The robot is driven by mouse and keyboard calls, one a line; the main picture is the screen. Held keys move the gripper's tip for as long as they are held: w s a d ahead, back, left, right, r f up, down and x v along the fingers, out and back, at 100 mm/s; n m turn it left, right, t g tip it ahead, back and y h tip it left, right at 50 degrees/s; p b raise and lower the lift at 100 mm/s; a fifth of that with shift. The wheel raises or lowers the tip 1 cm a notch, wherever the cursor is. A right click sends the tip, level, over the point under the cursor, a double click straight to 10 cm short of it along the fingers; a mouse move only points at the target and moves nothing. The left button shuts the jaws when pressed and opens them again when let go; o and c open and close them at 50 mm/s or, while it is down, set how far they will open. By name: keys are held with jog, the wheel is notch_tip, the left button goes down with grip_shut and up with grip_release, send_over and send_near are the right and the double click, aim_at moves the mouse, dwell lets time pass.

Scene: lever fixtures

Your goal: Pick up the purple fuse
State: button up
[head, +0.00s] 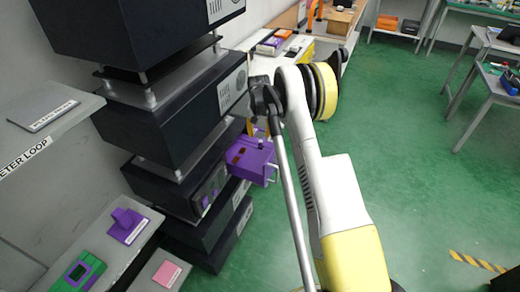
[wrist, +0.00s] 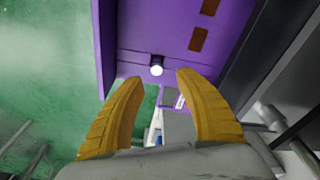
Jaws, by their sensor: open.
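A purple box (head: 250,160) with brown patches juts from the front of the black rack. A smaller purple block on a labelled plate (head: 126,224) sits on the lower-left shelf. I cannot tell for certain which purple thing is the fuse. My gripper (head: 256,128) is at the upper edge of the jutting box, partly hidden by my wrist. In the wrist view, my yellow fingers (wrist: 160,78) are apart with nothing held between them. The purple box's face (wrist: 165,35), with brown patches and a white round knob (wrist: 157,70), lies just beyond the fingertips.
The black rack units (head: 170,120) stand close left of my arm. A green block with a purple square (head: 80,272) and a pink plate (head: 167,273) are at lower left. A workbench (head: 300,50) stands behind.

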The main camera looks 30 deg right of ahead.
aim_at(261, 141)
jog(key=f+b, duration=0.1)
jog(key=f, duration=0.1)
jog(key=f+b, duration=0.1)
jog(key=f, duration=0.3)
jog(key=shift+d+b, duration=0.3)
jog(key=shift+b, duration=0.1)
jog(key=shift+r, duration=0.15)
grip_shut()
